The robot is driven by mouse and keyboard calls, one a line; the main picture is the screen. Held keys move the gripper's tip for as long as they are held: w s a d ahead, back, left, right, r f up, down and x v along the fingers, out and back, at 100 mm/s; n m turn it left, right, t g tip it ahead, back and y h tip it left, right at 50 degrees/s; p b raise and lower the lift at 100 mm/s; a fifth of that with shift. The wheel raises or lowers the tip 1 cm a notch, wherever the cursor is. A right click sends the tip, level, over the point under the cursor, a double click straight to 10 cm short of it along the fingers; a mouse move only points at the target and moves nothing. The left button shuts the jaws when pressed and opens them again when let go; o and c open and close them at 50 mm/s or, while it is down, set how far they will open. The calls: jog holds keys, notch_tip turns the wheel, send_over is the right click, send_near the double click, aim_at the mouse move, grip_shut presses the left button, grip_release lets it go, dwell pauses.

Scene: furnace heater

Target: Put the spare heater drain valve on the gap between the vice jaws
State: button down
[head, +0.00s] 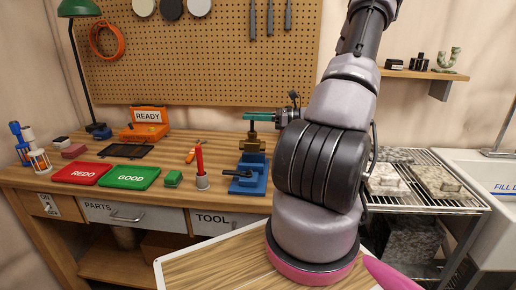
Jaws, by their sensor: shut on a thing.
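The blue vice (254,178) stands at the front edge of the workbench, its black handle pointing left. My gripper (250,117) reaches in from the right above the vice, with teal fingers pointing left. It is shut on a brass-coloured piece, apparently the spare heater drain valve (252,132), which hangs below the fingers over the top of the vice. The jaw gap is hard to make out at this size. I cannot tell whether the valve touches the jaws. My arm hides the wrist and the area right of the vice.
An orange READY box (147,122) stands behind. A wire rack (430,178) is at right.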

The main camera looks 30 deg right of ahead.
aim_at(252, 135)
jog(key=shift+f, duration=3.45)
jog(key=c, duration=0.8)
grip_release()
jog(key=shift+f, duration=0.1)
